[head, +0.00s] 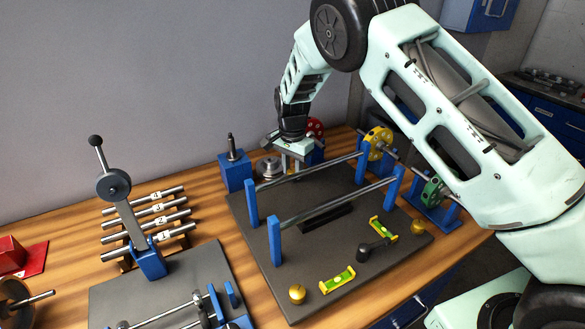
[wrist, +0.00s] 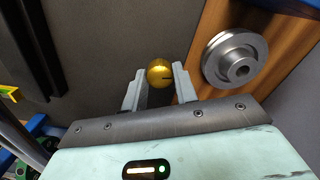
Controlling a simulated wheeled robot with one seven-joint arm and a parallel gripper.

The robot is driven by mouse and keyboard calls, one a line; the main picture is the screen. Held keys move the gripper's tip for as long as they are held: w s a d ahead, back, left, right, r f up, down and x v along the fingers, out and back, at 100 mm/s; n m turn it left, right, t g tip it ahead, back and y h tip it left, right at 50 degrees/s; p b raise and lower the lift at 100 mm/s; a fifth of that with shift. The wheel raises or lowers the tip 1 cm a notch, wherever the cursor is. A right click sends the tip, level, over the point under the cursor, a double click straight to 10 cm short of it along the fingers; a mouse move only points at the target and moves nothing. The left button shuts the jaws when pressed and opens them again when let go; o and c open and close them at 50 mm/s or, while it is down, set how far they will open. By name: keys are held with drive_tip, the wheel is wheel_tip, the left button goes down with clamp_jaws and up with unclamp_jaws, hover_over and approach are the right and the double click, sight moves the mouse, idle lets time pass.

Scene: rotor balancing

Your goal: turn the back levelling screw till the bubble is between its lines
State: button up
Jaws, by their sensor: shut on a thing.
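My gripper (head: 291,166) is at the back edge of the dark base plate (head: 255,222). In the wrist view its two fingers (wrist: 158,84) are shut on the brass knob of the back levelling screw (wrist: 159,71), which has a dark mark on it. In the head view the fingers mostly hide this knob. Two yellow-green spirit levels lie on the plate: one near the front edge (head: 338,280), one further right (head: 383,229). Their vials are green, but the bubbles are too small to place against the lines.
Other brass knobs stand at the plate's front (head: 297,293) and right (head: 418,227) corners. Blue posts carry two steel rails (head: 335,201) across the plate. A grey stepped disc (wrist: 236,58) lies close beside my gripper. A blue block with a spindle (head: 235,171) stands left of it.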

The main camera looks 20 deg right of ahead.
sight(292, 171)
idle(0.4)
drive_tip(key=o, duration=1)
drive_tip(key=shift+f, duration=0.1)
drive_tip(key=shift+c, duration=0.2)
wheel_tip(292, 171, up, 18)
drive_tip(key=b, duration=0.3)
drive_tip(key=shift+f, duration=0.25)
